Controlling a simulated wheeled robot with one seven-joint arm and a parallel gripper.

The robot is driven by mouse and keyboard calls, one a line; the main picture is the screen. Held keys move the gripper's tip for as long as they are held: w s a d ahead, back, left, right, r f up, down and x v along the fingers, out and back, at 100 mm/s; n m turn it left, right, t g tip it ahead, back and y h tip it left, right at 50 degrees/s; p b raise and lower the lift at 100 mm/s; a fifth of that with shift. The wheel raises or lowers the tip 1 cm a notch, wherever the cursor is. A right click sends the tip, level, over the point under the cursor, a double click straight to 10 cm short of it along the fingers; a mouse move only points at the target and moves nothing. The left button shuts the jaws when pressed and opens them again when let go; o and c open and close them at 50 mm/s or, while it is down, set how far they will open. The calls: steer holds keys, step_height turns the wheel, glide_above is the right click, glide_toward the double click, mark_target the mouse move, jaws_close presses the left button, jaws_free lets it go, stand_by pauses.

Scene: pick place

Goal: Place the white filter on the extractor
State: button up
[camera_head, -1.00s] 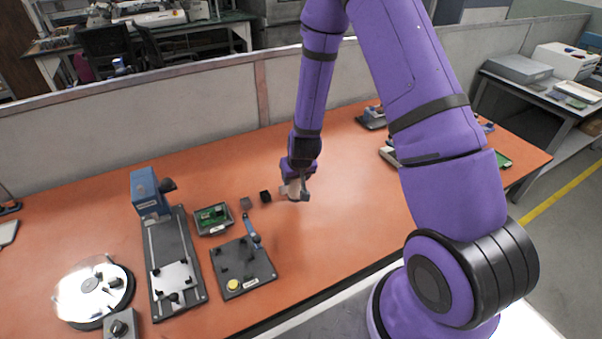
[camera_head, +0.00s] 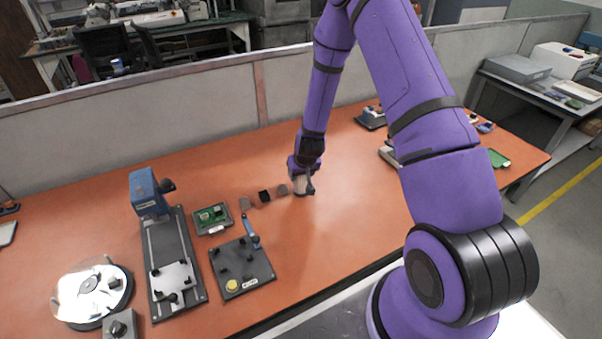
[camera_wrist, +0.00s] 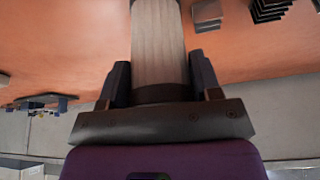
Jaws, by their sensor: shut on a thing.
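In the wrist view, a pale, ribbed, roughly cylindrical piece (camera_wrist: 158,45), which looks like the white filter, is between the fingers of my gripper (camera_wrist: 160,80). The gripper is shut on it. In the head view, my gripper (camera_head: 304,186) is low over the middle of the orange table, and a pale part of the filter (camera_head: 299,185) shows below it. I cannot tell whether the filter touches the table. I cannot tell for sure which thing is the extractor.
A grey block (camera_head: 283,190), a black finned block (camera_head: 264,196) and another grey block (camera_head: 245,203) stand in a row left of my gripper. A black fixture plate (camera_head: 262,270), a green board tray (camera_head: 213,218) and a blue-headed press (camera_head: 146,190) lie farther left. The table's right-centre (camera_head: 350,205) is clear.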

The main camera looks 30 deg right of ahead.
steer(key=shift+f, duration=0.15)
steer(key=o, duration=1)
steer(key=shift+c, duration=0.2)
